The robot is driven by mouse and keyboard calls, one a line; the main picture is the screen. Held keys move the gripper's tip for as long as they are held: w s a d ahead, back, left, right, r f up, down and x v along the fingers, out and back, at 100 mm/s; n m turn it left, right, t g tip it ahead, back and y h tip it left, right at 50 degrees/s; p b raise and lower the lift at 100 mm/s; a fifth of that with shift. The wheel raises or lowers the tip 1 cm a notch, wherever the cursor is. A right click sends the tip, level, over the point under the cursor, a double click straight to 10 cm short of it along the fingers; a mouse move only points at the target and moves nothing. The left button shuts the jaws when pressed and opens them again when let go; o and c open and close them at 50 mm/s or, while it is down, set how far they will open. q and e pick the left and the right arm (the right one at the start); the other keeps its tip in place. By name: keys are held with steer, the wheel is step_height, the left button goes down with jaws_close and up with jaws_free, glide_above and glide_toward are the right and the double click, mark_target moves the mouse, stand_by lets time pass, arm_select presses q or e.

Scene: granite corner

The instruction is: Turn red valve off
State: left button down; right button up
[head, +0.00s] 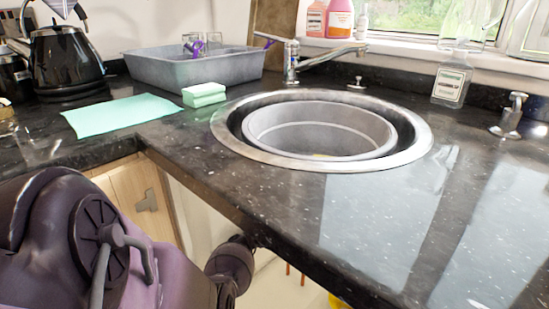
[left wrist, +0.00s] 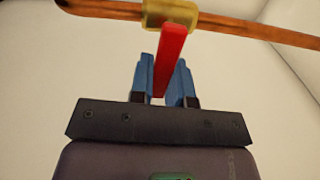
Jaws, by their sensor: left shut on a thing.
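The red valve handle (left wrist: 170,50) is a flat red lever in the left wrist view. It extends from a brass valve body (left wrist: 169,13) on a copper pipe (left wrist: 250,32) towards my gripper. My left gripper (left wrist: 164,64) has its two blue fingers on either side of the lever and is shut on it. In the head view my left arm reaches down under the counter, and its gripper and the valve are hidden there. My right gripper is in neither view.
The black granite counter's front edge (head: 240,211) overhangs the space where my left arm reaches. A round steel sink (head: 222,125) is set in the counter. A wooden cabinet door (head: 130,198) stands left of the opening. Pale walls surround the pipe.

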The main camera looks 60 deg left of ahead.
arm_select(q)
steer(key=shift+f+n, duration=0.15)
steer(key=shift+n, duration=0.35)
steer(key=c, duration=1.1)
jaws_free()
steer(key=shift+s, duration=0.1)
steer(key=shift+p+v, duration=1)
steer(key=shift+v, duration=2.65)
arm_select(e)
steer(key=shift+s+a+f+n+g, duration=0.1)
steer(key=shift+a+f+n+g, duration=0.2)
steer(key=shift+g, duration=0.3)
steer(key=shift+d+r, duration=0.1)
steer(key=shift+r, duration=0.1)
arm_select(q)
steer(key=shift+d, duration=0.15)
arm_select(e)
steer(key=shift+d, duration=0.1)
